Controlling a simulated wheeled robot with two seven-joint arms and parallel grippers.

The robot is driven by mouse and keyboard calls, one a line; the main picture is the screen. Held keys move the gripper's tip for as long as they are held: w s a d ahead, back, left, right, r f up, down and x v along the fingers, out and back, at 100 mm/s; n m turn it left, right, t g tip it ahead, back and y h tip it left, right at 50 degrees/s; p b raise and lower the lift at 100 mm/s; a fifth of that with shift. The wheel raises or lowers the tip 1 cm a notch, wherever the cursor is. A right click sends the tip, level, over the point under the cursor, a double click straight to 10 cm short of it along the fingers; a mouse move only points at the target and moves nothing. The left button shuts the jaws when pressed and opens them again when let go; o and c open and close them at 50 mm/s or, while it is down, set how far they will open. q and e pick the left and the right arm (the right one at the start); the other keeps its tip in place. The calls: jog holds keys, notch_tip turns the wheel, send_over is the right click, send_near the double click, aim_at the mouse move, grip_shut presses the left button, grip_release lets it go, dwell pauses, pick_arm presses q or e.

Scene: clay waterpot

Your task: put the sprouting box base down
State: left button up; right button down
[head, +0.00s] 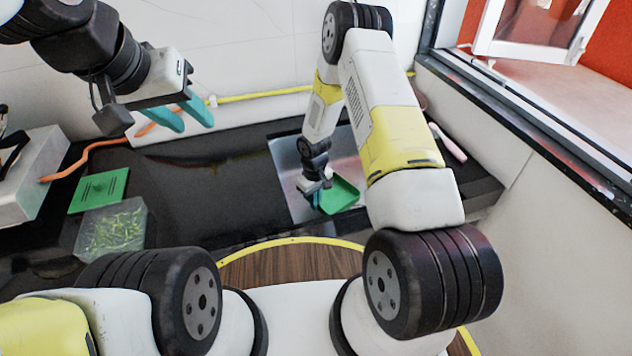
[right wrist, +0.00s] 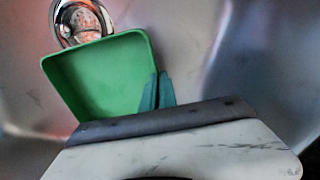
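The sprouting box base is a shallow green tray (head: 340,196) over the metal sink (head: 284,160) in the head view. In the right wrist view the tray (right wrist: 95,75) is tilted, with its open side facing the camera. My right gripper (right wrist: 157,92) is shut on the tray's right wall, one teal finger on each side. In the head view the right gripper (head: 316,198) is partly hidden at the tray's left edge. I cannot tell whether the tray touches the sink bottom. My left gripper (head: 180,115) is open and empty above the back of the counter.
A clear box with sprouts (head: 112,230) and a flat green slotted lid (head: 98,190) are on the dark counter (head: 220,190) at left. The counter between them and the sink is clear. The sink drain (right wrist: 82,20) shows behind the tray. A pink-handled object (head: 448,143) lies right of the sink.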

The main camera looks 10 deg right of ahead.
jog(key=shift+f, duration=1.9)
jog(key=shift+f, duration=0.15)
jog(key=c, duration=1.7)
grip_release()
notch_tip(320, 180, up, 12)
jog(key=s+d+r+m+t, duration=0.1)
jog(key=s+d+r+m, duration=0.1)
jog(key=r, duration=1.2)
jog(key=s+d+r+m+t, duration=0.1)
jog(key=s+d+r+t, duration=0.15)
jog(key=r, duration=1.15)
jog(key=s+r+m+t, duration=0.1)
jog(key=s+r, duration=0.3)
jog(key=s, duration=0.2)
jog(key=s+r+m+y, duration=0.1)
jog(key=s+r, duration=0.4)
jog(key=s, duration=0.2)
jog(key=s+d+r+m+t+y, duration=0.1)
jog(key=s+r, duration=0.3)
jog(key=s, duration=0.2)
jog(key=shift+s+r+t, duration=0.3)
jog(key=shift+s+t, duration=0.05)
